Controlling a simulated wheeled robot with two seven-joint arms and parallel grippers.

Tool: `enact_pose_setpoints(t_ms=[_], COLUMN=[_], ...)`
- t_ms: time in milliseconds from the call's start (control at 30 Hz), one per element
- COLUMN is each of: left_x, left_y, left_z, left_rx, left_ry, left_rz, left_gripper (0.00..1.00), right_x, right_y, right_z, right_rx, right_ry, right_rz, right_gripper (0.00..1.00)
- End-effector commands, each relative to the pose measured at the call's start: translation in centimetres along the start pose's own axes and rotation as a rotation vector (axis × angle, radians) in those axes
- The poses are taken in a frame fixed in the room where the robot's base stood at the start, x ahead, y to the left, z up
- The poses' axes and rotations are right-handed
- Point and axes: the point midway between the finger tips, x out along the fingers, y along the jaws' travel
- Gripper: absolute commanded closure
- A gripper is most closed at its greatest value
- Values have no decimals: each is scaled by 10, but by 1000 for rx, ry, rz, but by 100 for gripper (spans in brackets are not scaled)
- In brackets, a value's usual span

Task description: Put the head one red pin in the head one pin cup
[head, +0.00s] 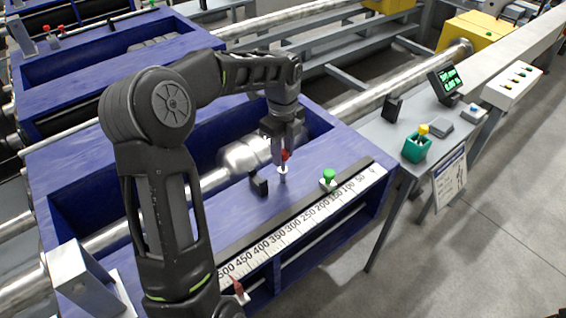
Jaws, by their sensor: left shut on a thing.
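The red pin (284,156) has a red head, a pale collar and a grey shank. My left gripper (284,150) points down over the blue deck and is shut on its head. The shank reaches down near the deck; I cannot tell whether its tip touches or sits in it. A teal pin cup (414,149) stands on the grey side table at the right, apart from the gripper. A yellow-topped pin (423,130) stands in the cup. My right gripper is not in view.
A green-topped pin (328,176) stands on the deck right of the gripper. A small black block (258,184) is close on the left. A number scale (300,225) runs along the front edge. Another red-topped pin (239,287) is at the front. A screen (447,82) stands behind the cup.

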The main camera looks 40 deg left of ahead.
Motion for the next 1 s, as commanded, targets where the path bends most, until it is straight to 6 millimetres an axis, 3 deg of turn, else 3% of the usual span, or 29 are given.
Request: enact_pose_setpoints(t_ms=[567,933,1000], left_x=[-9,-75,-90], left_y=[-1,-1,-1], left_z=[0,0,0], left_rx=[-1,1,0], left_ry=[-1,-1,-1], left_rz=[-2,-4,-3], left_gripper=[100,100,100], right_x=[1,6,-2], right_y=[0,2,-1], right_z=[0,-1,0], right_rx=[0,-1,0], right_ry=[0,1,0], right_rz=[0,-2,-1], right_gripper=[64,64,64])
